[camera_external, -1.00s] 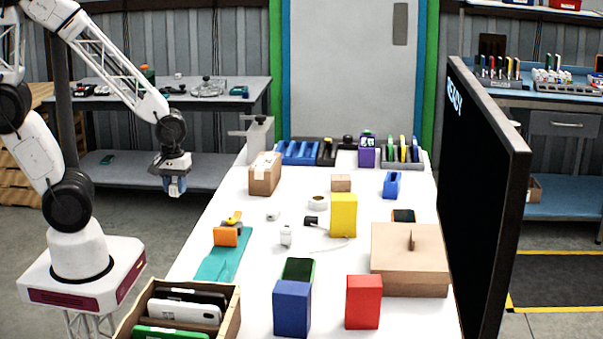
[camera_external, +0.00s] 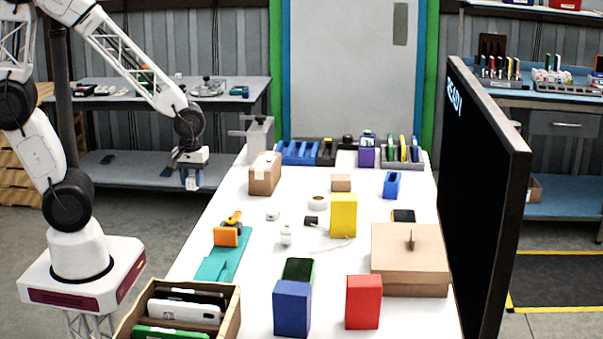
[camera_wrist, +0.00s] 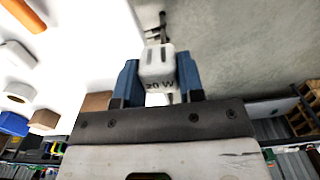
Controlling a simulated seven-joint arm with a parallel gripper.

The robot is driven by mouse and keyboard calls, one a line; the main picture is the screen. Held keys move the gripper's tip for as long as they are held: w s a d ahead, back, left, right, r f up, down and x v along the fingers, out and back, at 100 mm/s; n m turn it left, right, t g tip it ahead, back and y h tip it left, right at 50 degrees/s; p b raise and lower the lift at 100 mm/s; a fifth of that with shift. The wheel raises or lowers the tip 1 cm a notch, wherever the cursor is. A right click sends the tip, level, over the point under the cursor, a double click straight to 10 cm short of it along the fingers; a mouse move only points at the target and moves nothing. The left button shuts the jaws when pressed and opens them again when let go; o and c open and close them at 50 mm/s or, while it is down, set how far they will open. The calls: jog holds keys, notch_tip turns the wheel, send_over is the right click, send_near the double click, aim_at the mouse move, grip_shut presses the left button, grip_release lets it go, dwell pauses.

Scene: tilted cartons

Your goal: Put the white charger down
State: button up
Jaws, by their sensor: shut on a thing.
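My gripper (camera_external: 191,182) hangs in the air off the left edge of the white table in the external view. The charger is apart from any surface. In the external view the held charger is too small to make out clearly. Another small white block (camera_external: 286,236), like a charger, stands on the table.
A dark screen (camera_external: 485,200) stands at the right. Bare table lies between them.

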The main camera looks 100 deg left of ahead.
jog(key=w+a+r, duration=0.1)
jog(key=w+a, duration=0.3)
jog(key=w, duration=0.5)
jog(key=w+a+r, duration=0.1)
jog(key=w+a, duration=0.2)
jog(key=w, duration=0.6)
jog(key=w+a+r, duration=0.1)
jog(key=w+a, duration=0.3)
jog(key=w, duration=0.5)
jog(key=shift+w+a+r+n, duration=0.15)
jog(key=shift+a+r+n, duration=0.2)
jog(key=shift+r+n, duration=0.05)
send_over(336, 176)
jog(key=shift+f, duration=0.75)
jog(key=shift+f, duration=1.75)
jog(key=shift+f, duration=0.1)
jog(key=o, duration=0.9)
